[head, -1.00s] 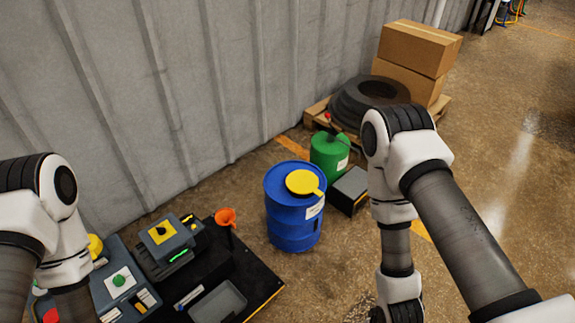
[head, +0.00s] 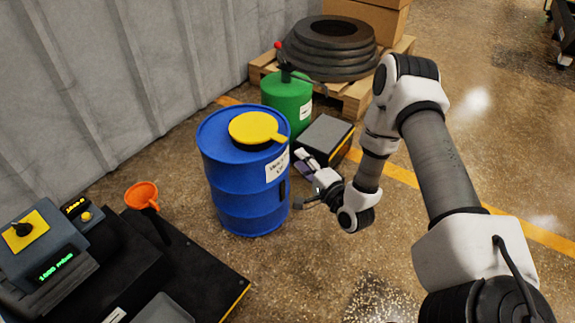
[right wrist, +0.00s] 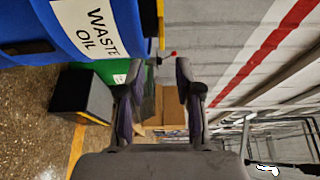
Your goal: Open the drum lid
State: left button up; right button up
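The blue drum (head: 235,185) stands upright on the floor, and its "Waste Oil" label also shows in the right wrist view (right wrist: 92,22). The yellow lid (head: 255,127) lies flat and closed on top of the drum, with a tab pointing right; its edge shows in the right wrist view (right wrist: 160,25). My right gripper (head: 304,179) is to the right of the drum, below the lid's height and apart from it. In the right wrist view the two fingers (right wrist: 157,88) are spread with nothing between them. My left gripper is out of view.
A green canister (head: 288,100) stands behind the drum, and a dark grey box (head: 324,138) sits behind my right gripper. An orange funnel (head: 142,195) and a black bench with control boxes are at left. Tyres (head: 330,45) lie on a pallet.

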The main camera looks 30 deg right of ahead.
aim_at(285, 142)
jog(key=w+b, duration=0.2)
jog(key=w, duration=0.5)
jog(key=shift+w+d+r, duration=0.1)
jog(key=shift+w, duration=0.1)
grip_shut()
